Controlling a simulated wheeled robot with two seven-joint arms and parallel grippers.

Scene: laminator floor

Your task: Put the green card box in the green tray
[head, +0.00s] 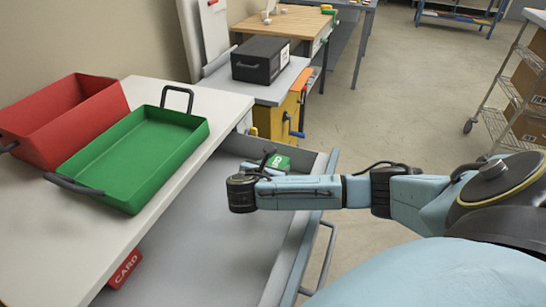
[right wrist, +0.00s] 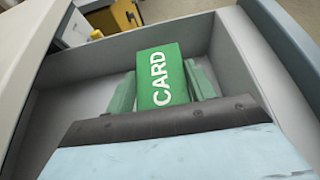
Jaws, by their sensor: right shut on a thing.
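The green card box (head: 280,162) is partly hidden behind my right arm in the head view, at the far end of the open grey drawer. In the right wrist view the box (right wrist: 161,76), lettered CARD, stands between the two pale green fingers of my right gripper (right wrist: 162,82), which is shut on it. The drawer walls surround them. The green tray (head: 125,198), empty with dark handles, sits on the white worktop at the left, apart from the box. My left gripper is not in view.
A red tray (head: 105,118) stands left of the green tray. A red card box (head: 125,268) lies in the drawer near the worktop edge. The drawer walls (head: 325,175) rise close around my right gripper. A black box (head: 262,60) stands on a bench beyond.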

